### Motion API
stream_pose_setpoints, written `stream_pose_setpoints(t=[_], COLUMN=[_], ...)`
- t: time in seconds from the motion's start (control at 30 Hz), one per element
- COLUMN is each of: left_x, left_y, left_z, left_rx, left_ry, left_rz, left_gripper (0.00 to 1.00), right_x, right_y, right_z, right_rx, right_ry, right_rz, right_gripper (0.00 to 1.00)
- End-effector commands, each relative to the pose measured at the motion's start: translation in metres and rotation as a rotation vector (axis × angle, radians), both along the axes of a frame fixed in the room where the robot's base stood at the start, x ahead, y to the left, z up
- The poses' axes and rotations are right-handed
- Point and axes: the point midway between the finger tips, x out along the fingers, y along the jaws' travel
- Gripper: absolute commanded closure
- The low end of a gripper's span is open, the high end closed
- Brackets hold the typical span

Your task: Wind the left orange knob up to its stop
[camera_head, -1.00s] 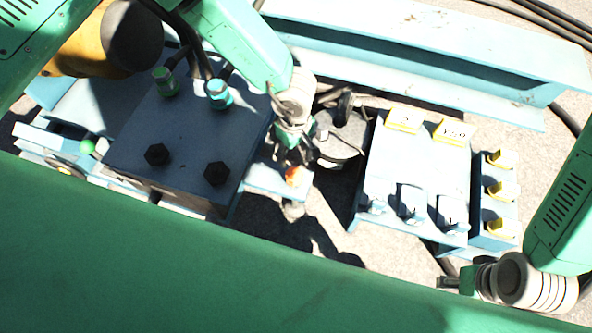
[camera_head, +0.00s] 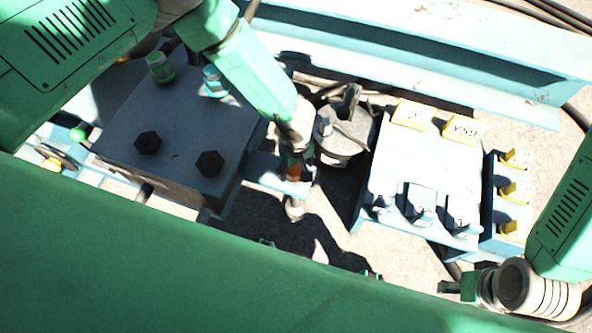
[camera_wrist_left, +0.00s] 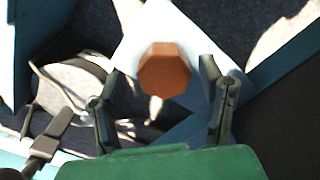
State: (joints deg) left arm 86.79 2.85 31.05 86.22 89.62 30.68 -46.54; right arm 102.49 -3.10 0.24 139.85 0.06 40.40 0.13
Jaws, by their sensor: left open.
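The orange knob (camera_wrist_left: 164,70) is a many-sided cap on a light blue bracket (camera_wrist_left: 218,88) in the left wrist view. My left gripper (camera_wrist_left: 160,78) is open, with one finger on each side of the knob in that view and a gap to both; contact and depth cannot be told. In the head view the knob (camera_head: 293,174) is partly covered by my left wrist and gripper (camera_head: 297,165), which come down over it. My right gripper (camera_head: 449,287) is at the lower right, far from the knob; its fingers are too small to read.
A blue box with black hex knobs (camera_head: 209,163) stands left of the bracket. A grey round part (camera_head: 345,135) with cables sits close by on the right. Further right is a light blue panel (camera_head: 412,160) with switches and yellow labels. A long beam (camera_head: 430,65) runs behind.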

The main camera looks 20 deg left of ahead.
Motion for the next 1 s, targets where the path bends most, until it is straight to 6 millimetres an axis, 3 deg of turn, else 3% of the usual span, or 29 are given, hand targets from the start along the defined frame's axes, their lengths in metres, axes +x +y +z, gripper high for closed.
stream_pose_setpoints(t=[0.37, 0.4, 0.5, 0.53, 1.0], left_x=[0.0001, 0.0001, 0.0001, 0.0002, 0.0003], left_y=[-0.0002, -0.0003, -0.0005, -0.0005, -0.0012], left_z=[-0.0068, -0.0067, -0.0066, -0.0066, -0.0058], left_rx=[0.001, 0.003, 0.003, 0.002, -0.001], left_ry=[0.000, 0.000, 0.000, -0.001, 0.000], left_rz=[0.000, 0.001, 0.001, 0.000, 0.085], left_gripper=[0.36, 0.43, 0.79, 0.84, 0.84], right_x=[0.0002, 0.0002, 0.0002, 0.0002, 0.0002], right_y=[0.0004, 0.0004, 0.0003, 0.0003, 0.0003], right_z=[-0.0025, -0.0025, -0.0025, -0.0025, 0.0017], right_rx=[0.001, 0.000, 0.000, 0.000, 0.000], right_ry=[-0.001, -0.001, -0.001, -0.001, -0.001], right_rz=[0.001, 0.001, 0.001, 0.001, 0.001], right_gripper=[0.60, 0.60, 0.60, 0.60, 0.60])
